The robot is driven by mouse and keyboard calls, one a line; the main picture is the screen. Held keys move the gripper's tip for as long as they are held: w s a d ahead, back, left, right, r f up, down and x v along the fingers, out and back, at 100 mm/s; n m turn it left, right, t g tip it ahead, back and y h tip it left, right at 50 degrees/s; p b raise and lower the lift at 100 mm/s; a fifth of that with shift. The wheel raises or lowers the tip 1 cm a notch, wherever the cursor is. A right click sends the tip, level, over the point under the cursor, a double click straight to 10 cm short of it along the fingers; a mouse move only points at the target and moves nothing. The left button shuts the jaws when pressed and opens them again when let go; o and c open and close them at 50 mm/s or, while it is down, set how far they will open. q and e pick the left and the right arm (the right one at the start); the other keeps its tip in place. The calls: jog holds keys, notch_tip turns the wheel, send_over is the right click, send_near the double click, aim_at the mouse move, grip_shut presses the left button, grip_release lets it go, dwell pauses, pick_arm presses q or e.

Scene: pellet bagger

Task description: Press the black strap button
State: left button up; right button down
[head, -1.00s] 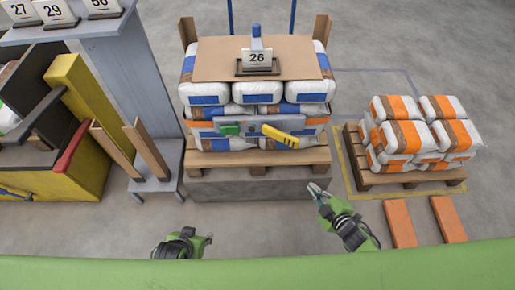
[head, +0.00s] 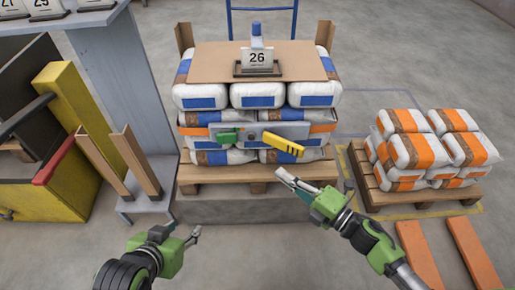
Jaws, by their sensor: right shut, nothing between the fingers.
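A grey strapping tool (head: 293,131) with a green part (head: 229,137) and a yellow handle (head: 283,145) sits against the front of the stack of white bags (head: 257,95). The black strap button is too small to make out for certain on it. My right gripper (head: 283,175) is shut and empty, just below the yellow handle and apart from it in the picture. My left gripper (head: 186,231) is low at the left, in front of the pallet and away from the tool; its fingers are too unclear to tell their opening.
The bags stand on a wooden pallet (head: 210,176) on a grey block. A cardboard sheet and a "26" sign (head: 257,60) lie on top. A second pallet (head: 425,197) with orange-striped bags stands at the right. A grey post (head: 120,85) and wooden boards stand at the left.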

jog(key=b, duration=0.2)
send_near(251, 138)
jog(key=s+a+x, duration=0.1)
jog(key=x, duration=0.5)
pick_arm(q)
jog(key=w+d+r+t+h, duration=0.1)
jog(key=w+d+r+t, duration=0.2)
jog(key=w+r+t, duration=0.3)
jog(key=shift+w+d+r+h, duration=0.15)
jog(key=shift+w+r+h, duration=0.25)
jog(key=shift+w+r, duration=0.9)
pick_arm(e)
jog(key=shift+w+f, duration=0.2)
jog(key=shift+w, duration=0.2)
pick_arm(q)
jog(key=shift+s+r, duration=0.3)
